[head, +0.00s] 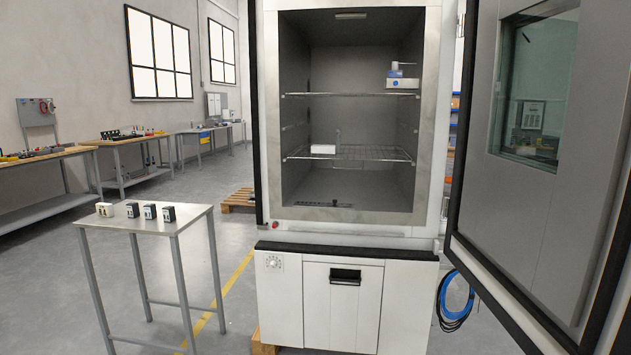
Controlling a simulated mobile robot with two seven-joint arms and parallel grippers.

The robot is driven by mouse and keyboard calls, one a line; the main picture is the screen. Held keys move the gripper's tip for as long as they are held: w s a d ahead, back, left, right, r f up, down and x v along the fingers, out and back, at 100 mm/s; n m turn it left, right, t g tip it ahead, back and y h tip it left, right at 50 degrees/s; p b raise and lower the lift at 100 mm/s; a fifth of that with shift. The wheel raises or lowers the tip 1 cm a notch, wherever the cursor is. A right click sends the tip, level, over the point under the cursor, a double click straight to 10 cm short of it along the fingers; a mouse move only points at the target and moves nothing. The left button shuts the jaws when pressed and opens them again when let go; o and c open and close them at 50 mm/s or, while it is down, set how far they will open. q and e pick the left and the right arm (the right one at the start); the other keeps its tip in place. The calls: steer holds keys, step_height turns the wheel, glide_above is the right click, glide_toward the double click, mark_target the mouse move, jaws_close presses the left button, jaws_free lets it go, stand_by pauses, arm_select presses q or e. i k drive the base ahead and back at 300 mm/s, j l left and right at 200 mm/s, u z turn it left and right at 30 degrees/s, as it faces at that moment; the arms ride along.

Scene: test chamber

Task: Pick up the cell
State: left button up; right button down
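Several small block-shaped cells stand in a row on a small grey metal table (190,222) at the left in the head view. The leftmost cell (104,210) is pale on its front and top. To its right stand a dark-topped cell (132,209), another dark cell (150,211), and a dark cell (169,213) at the right end. The cells stand apart from each other. I cannot tell which one the task means. Neither of my grippers is in view.
A test chamber (348,255) stands open at the centre, its door (535,215) swung out to the right. On its wire shelves are a white box (323,149) and a blue-white item (402,82). Workbenches line the left wall. A blue cable (456,300) hangs at the right.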

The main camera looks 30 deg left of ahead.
mark_target(168, 215)
steer(key=u, duration=2)
steer(key=i+z, duration=0.15)
steer(key=z, duration=0.25)
steer(key=i+j+z, duration=0.1)
steer(key=z, duration=0.35)
steer(key=i+j+z, duration=0.1)
steer(key=z, duration=0.3)
steer(key=i+j+z, duration=0.15)
steer(key=j, duration=0.25)
steer(key=i+j+z, duration=0.15)
steer(key=j, duration=0.3)
steer(key=i+j+z, duration=0.15)
steer(key=j, duration=0.3)
steer(key=i+j+z, duration=0.15)
steer(key=j, duration=0.35)
steer(key=i+j+z, duration=0.15)
steer(key=j, duration=0.3)
steer(key=j+z, duration=0.15)
steer(key=j, duration=0.35)
steer(key=i, duration=0.05)
